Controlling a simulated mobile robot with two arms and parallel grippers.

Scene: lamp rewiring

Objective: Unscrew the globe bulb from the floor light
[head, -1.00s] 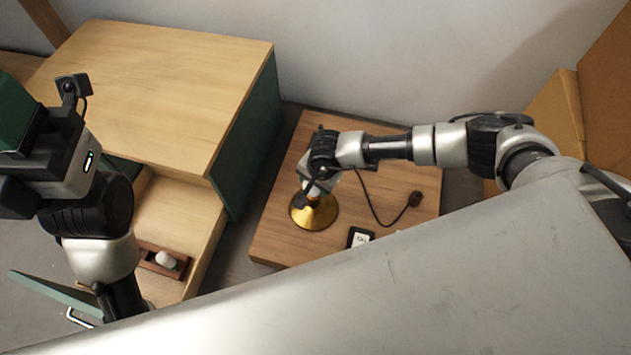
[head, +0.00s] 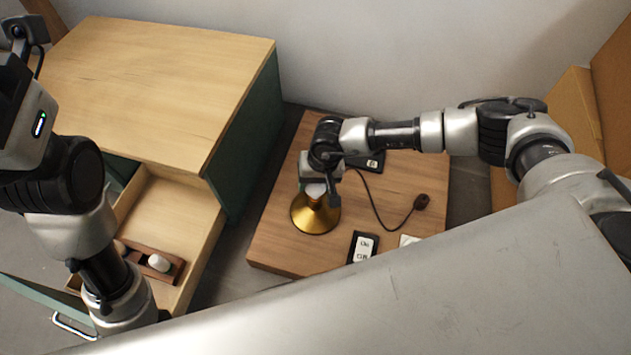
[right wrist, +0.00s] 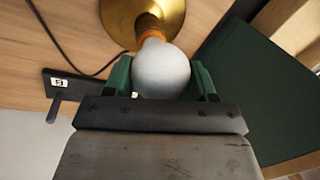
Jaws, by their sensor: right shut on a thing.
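The floor light has a brass, cone-shaped base (head: 316,214) standing on a low wooden board. The white globe bulb (right wrist: 161,71) sits at the orange socket (right wrist: 151,37) of the light in the right wrist view. My right gripper (right wrist: 161,78) is shut on the globe, with one green finger pad on each side of it. In the head view my right gripper (head: 322,183) is above the brass base and hides most of the bulb. My left arm comes in at the left of the head view, but its fingers are not seen.
A wooden cabinet (head: 160,80) stands left of the board, with an open drawer (head: 165,208) holding a brown tray (head: 172,272) with a white bulb-like thing. A dark cord ends in a plug (head: 421,201). Cardboard (head: 560,130) stands right.

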